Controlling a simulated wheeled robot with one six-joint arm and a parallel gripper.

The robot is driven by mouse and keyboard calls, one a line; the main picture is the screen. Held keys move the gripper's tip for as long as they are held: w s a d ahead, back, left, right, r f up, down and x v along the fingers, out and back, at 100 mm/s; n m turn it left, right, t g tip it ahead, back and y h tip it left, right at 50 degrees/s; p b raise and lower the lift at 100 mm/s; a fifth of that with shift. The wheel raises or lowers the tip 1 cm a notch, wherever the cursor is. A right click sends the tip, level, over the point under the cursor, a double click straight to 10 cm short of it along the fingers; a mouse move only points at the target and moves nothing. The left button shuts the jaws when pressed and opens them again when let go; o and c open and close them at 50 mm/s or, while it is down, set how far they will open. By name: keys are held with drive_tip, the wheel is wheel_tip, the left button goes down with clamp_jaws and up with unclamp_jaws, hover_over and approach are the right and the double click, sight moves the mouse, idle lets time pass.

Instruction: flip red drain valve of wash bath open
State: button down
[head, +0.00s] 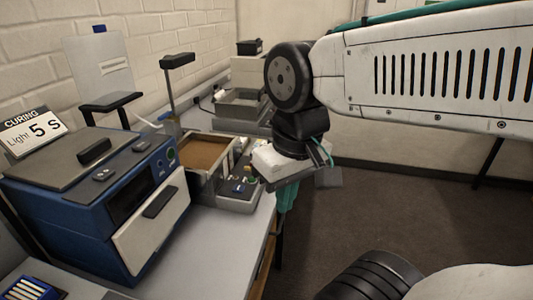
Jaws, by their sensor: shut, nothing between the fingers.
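I see no red drain valve in the head view; it may be hidden or too small to tell. A grey open-topped tub (214,184) with a brown surface inside stands on the bench, right of the blue curing box. Another grey basin (262,104) stands farther back along the wall. I cannot tell for sure which is the wash bath. My gripper (298,172) hangs at the bench's right edge, just right of the grey tub and apart from the basin. It is shut and empty; its fingertips are hard to make out.
A small tray of parts (238,190) is beside my gripper.

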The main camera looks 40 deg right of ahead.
drive_tip(key=w+d+f+m+t+y, duration=0.1)
drive_tip(key=w+d+m+y, duration=0.55)
drive_tip(key=w+m, duration=0.7)
drive_tip(key=w+d+f+m+t, duration=0.1)
drive_tip(key=w+d+m+t, duration=0.1)
drive_tip(key=d+m, duration=0.5)
drive_tip(key=w+d+f+m+t+h, duration=0.1)
drive_tip(key=w+d+f+m+t, duration=0.1)
drive_tip(key=d+m, duration=0.5)
drive_tip(key=d, duration=0.3)
drive_tip(key=shift+w+d+t, duration=0.2)
drive_tip(key=shift+t, duration=0.2)
drive_tip(key=shift+f, duration=0.1)
drive_tip(key=x, duration=1)
drive_tip(key=shift+w+a, duration=0.8)
drive_tip(key=shift+w, duration=0.25)
drive_tip(key=shift+w+a, duration=0.4)
drive_tip(key=shift+w, duration=0.2)
